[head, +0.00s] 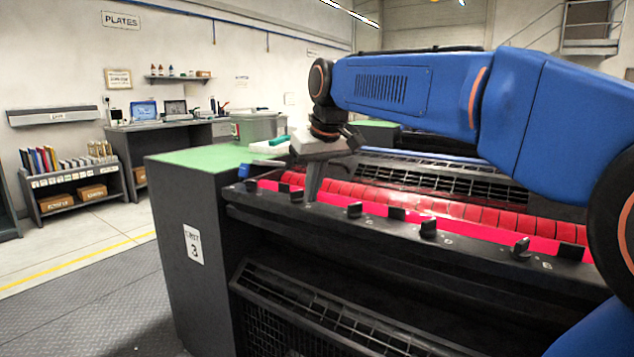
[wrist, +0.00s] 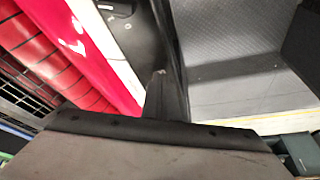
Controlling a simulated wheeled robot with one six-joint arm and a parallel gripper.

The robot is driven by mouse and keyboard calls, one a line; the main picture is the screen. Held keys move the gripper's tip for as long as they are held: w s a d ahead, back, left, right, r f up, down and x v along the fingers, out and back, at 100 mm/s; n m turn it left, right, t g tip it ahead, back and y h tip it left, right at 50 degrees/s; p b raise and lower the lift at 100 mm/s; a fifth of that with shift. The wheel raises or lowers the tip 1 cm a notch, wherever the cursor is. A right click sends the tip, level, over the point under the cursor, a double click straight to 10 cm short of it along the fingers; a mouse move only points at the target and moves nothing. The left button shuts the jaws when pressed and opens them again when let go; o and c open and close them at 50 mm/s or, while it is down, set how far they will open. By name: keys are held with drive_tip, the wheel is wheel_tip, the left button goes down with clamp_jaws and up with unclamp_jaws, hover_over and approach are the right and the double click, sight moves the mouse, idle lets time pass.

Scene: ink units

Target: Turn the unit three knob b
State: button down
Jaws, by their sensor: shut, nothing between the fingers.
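Unit three is the dark cabinet with a "3" label (head: 194,244) on its end and a sloped front panel (head: 330,222). Several small black knobs stand along the panel: one near the left end (head: 297,195), one right of my gripper (head: 354,210), then others further right (head: 428,228) and (head: 521,248). The small letters beside them are too blurred to tell surely which is b. My gripper (head: 311,197) is shut and empty, pointing down at the panel between the two leftmost knobs. In the wrist view, its fingertips (wrist: 157,78) are over the panel's edge, with a dark part (wrist: 115,8) beyond.
Red ink rollers (head: 420,205) and a bright red tray strip run behind the panel. A green-topped cabinet end (head: 200,160) stands at left, with a grey bin (head: 254,128) behind. A mesh guard (head: 320,310) sits below the panel. The floor (head: 85,300) at left is clear.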

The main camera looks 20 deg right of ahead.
drive_tip(key=shift+w+a, duration=0.15)
drive_tip(key=shift+w, duration=0.55)
drive_tip(key=shift+w+a, duration=0.1)
drive_tip(key=shift+w, duration=0.55)
drive_tip(key=shift+w, duration=0.1)
drive_tip(key=shift+w+d+n, duration=0.1)
drive_tip(key=shift+w+n, duration=0.2)
drive_tip(key=shift+n, duration=0.3)
drive_tip(key=n, duration=0.1)
drive_tip(key=n+y, duration=0.1)
drive_tip(key=n, duration=0.1)
drive_tip(key=w+n+g+y, duration=0.1)
drive_tip(key=shift+d+r+n, duration=0.1)
drive_tip(key=shift+d+n, duration=0.25)
drive_tip(key=shift+n, duration=0.05)
drive_tip(key=n, duration=0.2)
drive_tip(key=shift+w+n+g+y, duration=0.3)
drive_tip(key=shift+w+g+y, duration=0.05)
drive_tip(key=shift+g+y, duration=0.05)
